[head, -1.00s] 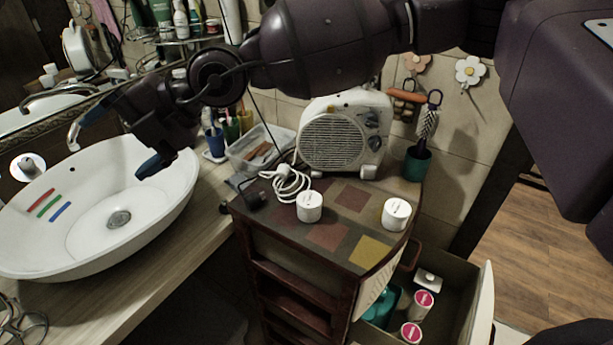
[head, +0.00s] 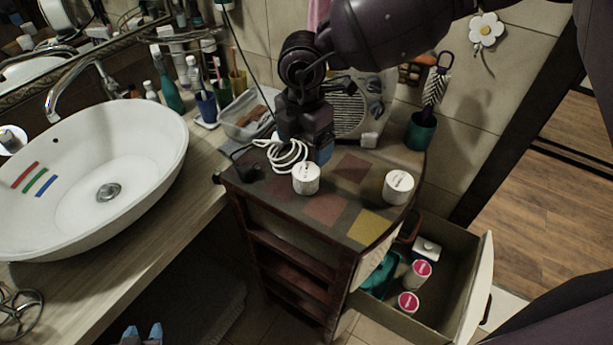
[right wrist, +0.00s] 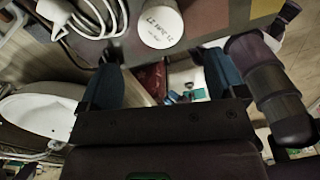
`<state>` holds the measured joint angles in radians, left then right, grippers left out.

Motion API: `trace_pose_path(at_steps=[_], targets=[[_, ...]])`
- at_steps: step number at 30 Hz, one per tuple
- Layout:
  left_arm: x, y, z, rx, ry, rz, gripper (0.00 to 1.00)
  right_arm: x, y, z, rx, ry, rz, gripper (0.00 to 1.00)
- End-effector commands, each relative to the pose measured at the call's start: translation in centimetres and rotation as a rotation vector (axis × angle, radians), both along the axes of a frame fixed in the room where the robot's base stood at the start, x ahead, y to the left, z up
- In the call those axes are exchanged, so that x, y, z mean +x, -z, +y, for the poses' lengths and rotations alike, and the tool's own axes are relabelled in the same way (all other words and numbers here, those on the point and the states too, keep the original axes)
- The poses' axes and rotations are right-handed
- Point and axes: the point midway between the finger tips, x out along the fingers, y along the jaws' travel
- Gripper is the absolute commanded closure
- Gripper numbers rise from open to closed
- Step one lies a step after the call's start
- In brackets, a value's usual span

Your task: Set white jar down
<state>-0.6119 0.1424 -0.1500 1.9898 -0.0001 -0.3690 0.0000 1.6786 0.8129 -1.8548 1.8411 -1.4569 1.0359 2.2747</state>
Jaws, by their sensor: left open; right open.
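Two white jars stand upright on the cabinet top (head: 283,213). One white jar (head: 306,178) is near the front left, and the other white jar (head: 398,186) is near the right edge. My right gripper (head: 318,154) is open just behind the left jar, in front of the heater, and looks apart from it. In the right wrist view its blue fingers (right wrist: 160,84) are spread with nothing between them, and a white jar with dark lettering (right wrist: 160,20) is at the top. My left gripper (head: 143,333) shows only its blue fingertips at the bottom left, apart and empty.
A white cable (head: 287,155) lies coiled beside the left jar. The heater (head: 350,113), a teal cup (head: 420,131) and a clear tray (head: 243,122) are behind. Below right, an open drawer (head: 463,262) holds pink-lidded containers. The sink (head: 150,150) is left.

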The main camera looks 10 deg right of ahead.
Motion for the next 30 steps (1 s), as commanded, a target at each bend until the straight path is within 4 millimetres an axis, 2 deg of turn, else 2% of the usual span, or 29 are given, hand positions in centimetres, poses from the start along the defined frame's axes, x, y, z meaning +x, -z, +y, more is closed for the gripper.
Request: trace_pose_path(at_steps=[4,11,21,30], targets=[[0.2,-0.3,0.0,0.001,0.001,-0.005,0.57,0.0,2.3,0.0,0.0,-0.002,0.001,0.11],[0.6,-0.7,-0.1,0.0,0.004,-0.013,0.57,0.0,4.1,0.0,0.001,-0.002,-0.001,0.11],[0.9,-1.6,-0.1,0.0,0.004,-0.02,0.57,-0.1,8.2,-0.2,0.001,-0.002,0.0,0.11],[0.8,-1.5,-0.1,0.0,0.004,-0.019,0.57,-0.1,8.7,-0.2,0.002,-0.001,-0.001,0.11]])
